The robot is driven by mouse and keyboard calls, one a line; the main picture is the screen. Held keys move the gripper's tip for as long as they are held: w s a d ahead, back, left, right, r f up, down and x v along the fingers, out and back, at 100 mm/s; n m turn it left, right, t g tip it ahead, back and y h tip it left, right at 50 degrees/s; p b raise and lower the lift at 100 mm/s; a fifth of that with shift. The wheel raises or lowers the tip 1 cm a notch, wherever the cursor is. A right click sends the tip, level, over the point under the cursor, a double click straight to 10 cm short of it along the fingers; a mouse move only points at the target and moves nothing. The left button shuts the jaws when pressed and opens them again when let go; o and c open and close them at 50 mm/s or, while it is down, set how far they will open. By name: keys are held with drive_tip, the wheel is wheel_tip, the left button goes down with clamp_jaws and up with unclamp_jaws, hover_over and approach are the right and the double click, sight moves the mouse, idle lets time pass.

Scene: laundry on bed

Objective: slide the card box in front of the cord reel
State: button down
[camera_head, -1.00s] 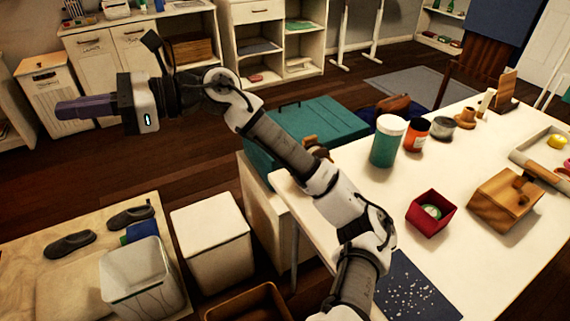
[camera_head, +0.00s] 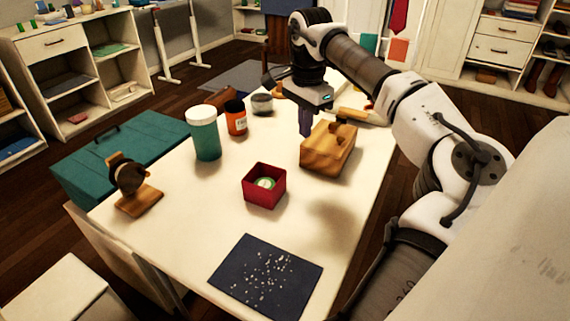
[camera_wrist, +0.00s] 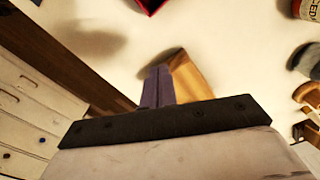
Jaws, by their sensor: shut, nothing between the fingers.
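The card box seems to be the wooden box (camera_head: 328,152) with a small dark wooden piece on top, on the right part of the white table. It also shows in the wrist view (camera_wrist: 190,82), partly hidden by my gripper. The cord reel seems to be the dark round spool on a wooden base (camera_head: 130,183) at the table's left end; it is not clear in the wrist view. My gripper (camera_head: 305,131) is shut and empty, pointing down right beside the wooden box's left end. In the wrist view its purple fingers (camera_wrist: 158,75) appear against the box; I cannot tell whether they touch.
A red open box (camera_head: 264,188) with a round green-and-white item and a dark speckled mat (camera_head: 266,277) lie nearer on the white table (camera_head: 190,225). A teal jar (camera_head: 205,138), an orange jar (camera_head: 236,118) and a grey tin (camera_head: 262,104) stand behind. The table between reel and red box is clear.

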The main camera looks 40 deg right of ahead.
wheel_tip(320, 180, down, 10)
drive_tip(key=shift+s+d, duration=0.1)
drive_tip(key=shift+s, duration=0.05)
drive_tip(key=a, duration=0.3)
drive_tip(key=shift+a+r, duration=0.1)
drive_tip(key=shift+a, duration=0.4)
drive_tip(key=shift+a, duration=0.2)
drive_tip(key=a, duration=0.6)
drive_tip(key=a+b, duration=0.1)
drive_tip(key=a, duration=0.5)
drive_tip(key=w+a+b, duration=0.1)
drive_tip(key=a, duration=0.5)
drive_tip(key=shift+w+a, duration=0.1)
drive_tip(key=shift+a, duration=0.15)
drive_tip(key=shift+d, duration=0.1)
